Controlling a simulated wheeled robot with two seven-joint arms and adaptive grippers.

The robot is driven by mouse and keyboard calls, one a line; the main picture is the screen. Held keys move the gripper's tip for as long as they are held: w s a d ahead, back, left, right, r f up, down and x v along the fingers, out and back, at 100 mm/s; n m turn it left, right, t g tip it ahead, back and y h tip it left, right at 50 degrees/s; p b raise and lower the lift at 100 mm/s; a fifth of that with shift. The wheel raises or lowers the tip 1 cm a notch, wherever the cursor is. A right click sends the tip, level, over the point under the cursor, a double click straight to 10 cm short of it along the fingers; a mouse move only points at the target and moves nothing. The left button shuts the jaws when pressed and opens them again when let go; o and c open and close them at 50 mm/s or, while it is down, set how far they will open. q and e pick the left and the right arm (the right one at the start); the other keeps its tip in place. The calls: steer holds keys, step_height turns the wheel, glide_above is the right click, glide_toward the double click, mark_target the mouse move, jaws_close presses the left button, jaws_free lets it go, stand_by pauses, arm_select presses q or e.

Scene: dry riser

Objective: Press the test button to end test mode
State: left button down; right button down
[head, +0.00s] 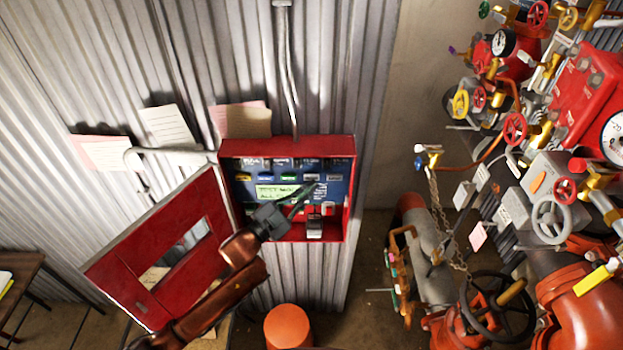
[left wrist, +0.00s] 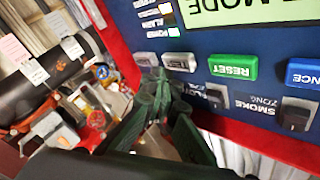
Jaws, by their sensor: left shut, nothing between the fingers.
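The blue control panel (head: 247,172) sits in an open red box on the corrugated wall. Its lit green display (head: 270,193) seems to read "TEST MODE"; part of it shows in the left wrist view (left wrist: 240,10). There, a green RESET button (left wrist: 232,67), a blue button (left wrist: 304,72) and two grey buttons (left wrist: 180,62) line up below the display. I cannot read which one is the test button. My left gripper (head: 314,188) is shut and empty in front of the panel's right part. Its fingertips (left wrist: 160,82) overlap the grey buttons; contact cannot be told. My right gripper is out of view.
The red box door (head: 150,250) hangs open to the left, behind my left arm. A key switch (left wrist: 296,115) sits low on the panel. Red pipes and valves (head: 560,220) crowd the right side. An orange cylinder (head: 287,327) stands below the box.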

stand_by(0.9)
arm_select(q)
steer(key=shift+w, duration=0.1)
steer(key=shift+w, duration=0.3)
steer(key=shift+w, duration=0.25)
stand_by(0.4)
steer(key=shift+w, duration=0.3)
stand_by(0.4)
steer(key=shift+s, duration=0.1)
steer(key=shift+s+p, duration=0.5)
steer(key=shift+s, duration=0.4)
